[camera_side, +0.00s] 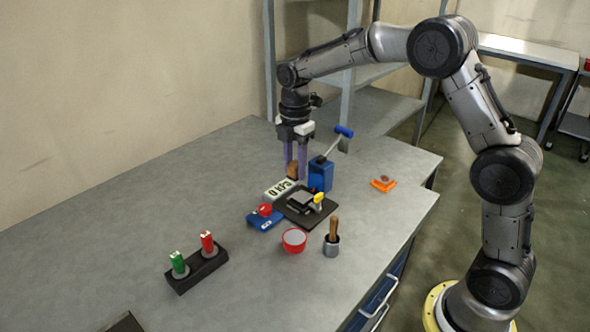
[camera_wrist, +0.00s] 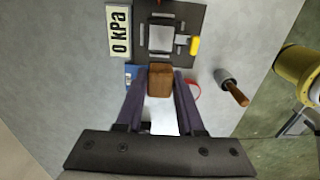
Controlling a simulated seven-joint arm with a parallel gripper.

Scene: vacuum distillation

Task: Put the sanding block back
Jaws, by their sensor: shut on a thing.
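The sanding block is a small brown block (camera_side: 292,170) between the purple fingers of my gripper (camera_side: 295,176). In the wrist view the brown block (camera_wrist: 160,82) sits at the fingertips of my gripper (camera_wrist: 160,74), with one finger on each side. My gripper is shut on it and points down behind the "0 kPa" display. The block looks close above the table; I cannot tell whether it touches. A low orange holder (camera_side: 383,184) with a brownish-grey top lies on the right part of the table.
Close by stand the white "0 kPa" display (camera_side: 279,190), a blue pump-like box with a lever (camera_side: 321,174) and a black plate (camera_side: 311,217) with a yellow knob. In front are a red-rimmed bowl (camera_side: 294,240) and a wooden-handled tool (camera_side: 332,240).

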